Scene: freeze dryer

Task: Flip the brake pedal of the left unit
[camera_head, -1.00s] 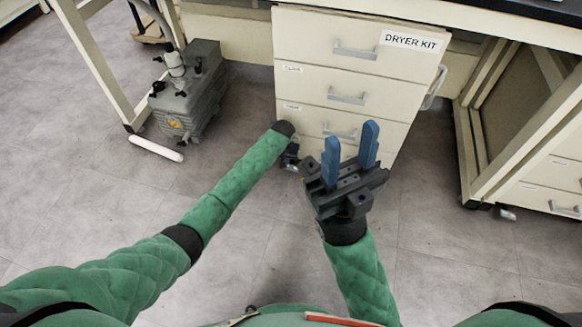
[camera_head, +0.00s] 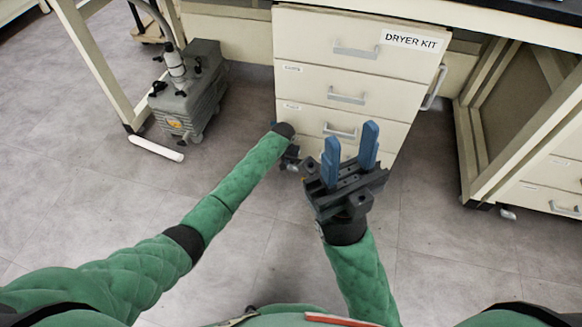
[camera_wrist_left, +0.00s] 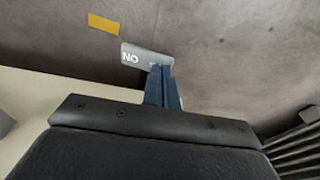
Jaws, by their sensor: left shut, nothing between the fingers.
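The left unit, a cream drawer cabinet (camera_head: 310,78) labelled "DRYER KIT", stands on casters in the middle of the head view. In the left wrist view a small grey pedal (camera_wrist_left: 135,55) marked with white letters reading "NO" is low over the floor. My left gripper (camera_wrist_left: 161,72) is shut and empty, its blue fingertips overlapping the pedal's right part in that view; whether they touch cannot be told. In the head view my left wrist hides most of that gripper and the pedal. My right gripper (camera_head: 349,145) is open and empty, in front of the cabinet's lower drawers.
A grey pump (camera_head: 190,95) stands on the floor at left beside the bench leg (camera_head: 95,65). Another drawer cabinet (camera_head: 555,172) is at right. A yellow patch (camera_wrist_left: 104,23) lies beside the pedal in the left wrist view.

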